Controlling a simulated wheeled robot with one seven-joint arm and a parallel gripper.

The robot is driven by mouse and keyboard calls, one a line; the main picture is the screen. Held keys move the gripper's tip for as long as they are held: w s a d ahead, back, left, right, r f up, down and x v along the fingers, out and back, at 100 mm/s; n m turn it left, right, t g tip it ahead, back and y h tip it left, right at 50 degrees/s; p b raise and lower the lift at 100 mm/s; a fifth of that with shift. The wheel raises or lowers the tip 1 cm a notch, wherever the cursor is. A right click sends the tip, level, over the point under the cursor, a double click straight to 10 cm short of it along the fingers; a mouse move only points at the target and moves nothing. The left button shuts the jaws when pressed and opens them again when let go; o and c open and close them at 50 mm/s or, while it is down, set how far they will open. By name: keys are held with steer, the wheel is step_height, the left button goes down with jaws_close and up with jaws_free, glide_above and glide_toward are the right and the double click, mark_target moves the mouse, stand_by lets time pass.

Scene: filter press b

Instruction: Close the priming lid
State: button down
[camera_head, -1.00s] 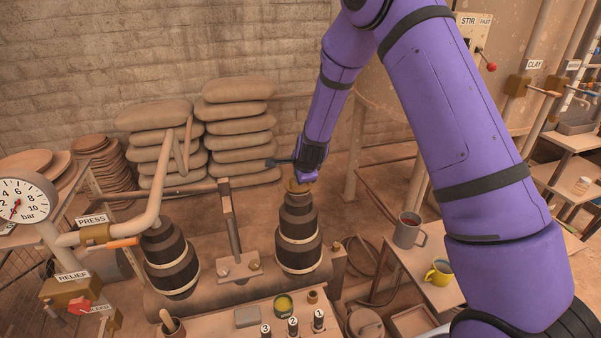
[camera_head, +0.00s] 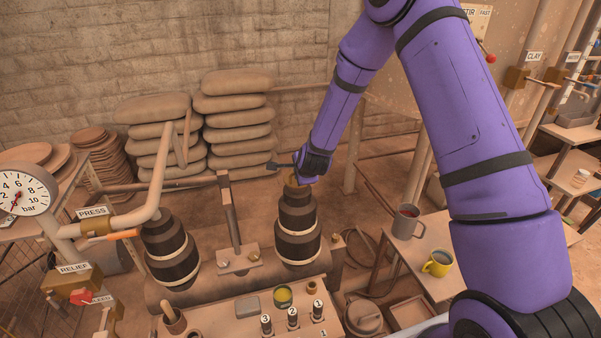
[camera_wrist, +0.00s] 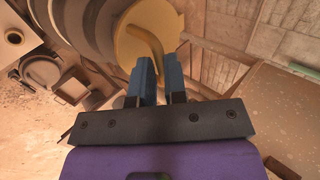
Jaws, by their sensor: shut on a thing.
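The priming lid (camera_wrist: 135,50) is a round brass-yellow disc with a bent handle (camera_wrist: 152,45), seen nearly face-on in the wrist view. In the head view, a sliver of the lid (camera_head: 290,182) shows above the right dark stepped cylinder (camera_head: 298,240). My gripper (camera_wrist: 160,78) has its two blue fingers shut on the lid's handle. In the head view, my gripper (camera_head: 300,176) is just above the cylinder's top and hides part of the lid. I cannot tell whether the lid is tilted or seated flat.
A second dark cylinder (camera_head: 170,250) stands to the left, with an upright lever (camera_head: 230,215) between the two. A bench (camera_head: 235,325) with a small open tin (camera_head: 283,297) lies in front. Mugs (camera_head: 438,263) stand on a side table at right. Sacks (camera_head: 235,120) are stacked behind.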

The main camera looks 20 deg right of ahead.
steer(key=shift+s+f+g, duration=0.3)
steer(key=shift+s+f, duration=0.35)
steer(key=shift+f, duration=0.15)
steer(key=c, duration=1.2)
jaws_free()
steer(key=shift+f, duration=0.1)
steer(key=v, duration=1)
steer(key=shift+r, duration=0.5)
steer(key=shift+r, duration=0.1)
